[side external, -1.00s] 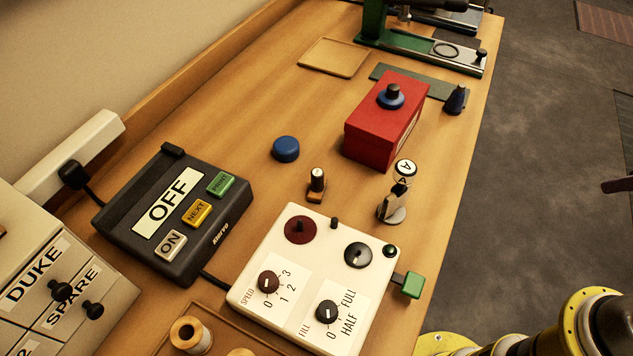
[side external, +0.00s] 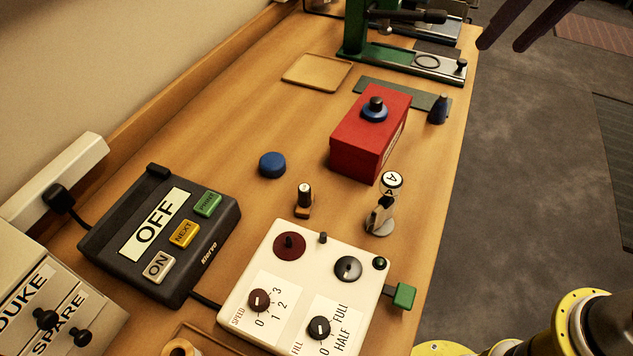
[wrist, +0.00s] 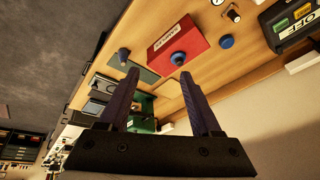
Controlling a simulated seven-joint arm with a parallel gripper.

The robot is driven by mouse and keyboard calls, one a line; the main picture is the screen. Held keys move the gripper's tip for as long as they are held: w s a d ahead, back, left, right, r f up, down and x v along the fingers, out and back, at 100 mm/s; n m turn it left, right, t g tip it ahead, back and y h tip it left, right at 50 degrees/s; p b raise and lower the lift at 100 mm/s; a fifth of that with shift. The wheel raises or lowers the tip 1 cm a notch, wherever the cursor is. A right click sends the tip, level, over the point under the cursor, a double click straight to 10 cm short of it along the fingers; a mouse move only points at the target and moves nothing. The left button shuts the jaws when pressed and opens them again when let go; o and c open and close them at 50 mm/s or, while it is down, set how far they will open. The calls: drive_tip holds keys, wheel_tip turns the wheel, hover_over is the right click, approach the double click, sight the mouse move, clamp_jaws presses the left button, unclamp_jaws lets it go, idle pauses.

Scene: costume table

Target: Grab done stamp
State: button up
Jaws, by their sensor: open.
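A small upright piece with a dark handle and wooden foot (side external: 304,200), looking like a hand stamp, stands on the table behind the white control box. No "done" wording is readable, so I cannot tell whether it is the done stamp. A red box (side external: 359,146) carries a blue, black-knobbed round piece (side external: 375,110) on top. The red box (wrist: 188,40) also shows in the wrist view. My gripper (side external: 501,46) is at the upper right, over the floor side, well apart from these things. Its dark fingers (wrist: 160,74) are spread and empty in the wrist view.
A blue round cap (side external: 272,165) lies left of the red box. A dark blue cone (side external: 438,109) and a round "A" tag on a stand (side external: 390,181) are near the right edge. A black button panel (side external: 157,236) and white control box (side external: 310,290) stand in front.

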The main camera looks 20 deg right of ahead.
drive_tip(key=w+a+f+n+g, duration=0.1)
drive_tip(key=w+a+f, duration=0.15)
drive_tip(key=a, duration=0.35)
drive_tip(key=w+a+f+n+g, duration=0.1)
drive_tip(key=w+a+f, duration=0.1)
drive_tip(key=w+a, duration=0.35)
drive_tip(key=n+g, duration=0.1)
drive_tip(key=n, duration=0.1)
approach(304, 187)
drive_tip(key=shift+h, duration=0.3)
wheel_tip(304, 187, down, 5)
drive_tip(key=shift+w+r, duration=0.1)
drive_tip(key=shift+w+a+f, duration=0.1)
drive_tip(key=shift+w+f, duration=0.05)
drive_tip(key=shift+f, duration=0.75)
drive_tip(key=shift+w+a+f, duration=0.15)
drive_tip(key=shift+f, duration=0.75)
drive_tip(key=shift+w+a+f, duration=0.1)
drive_tip(key=shift+w+f, duration=0.05)
drive_tip(key=shift+f, duration=0.75)
clamp_jaws()
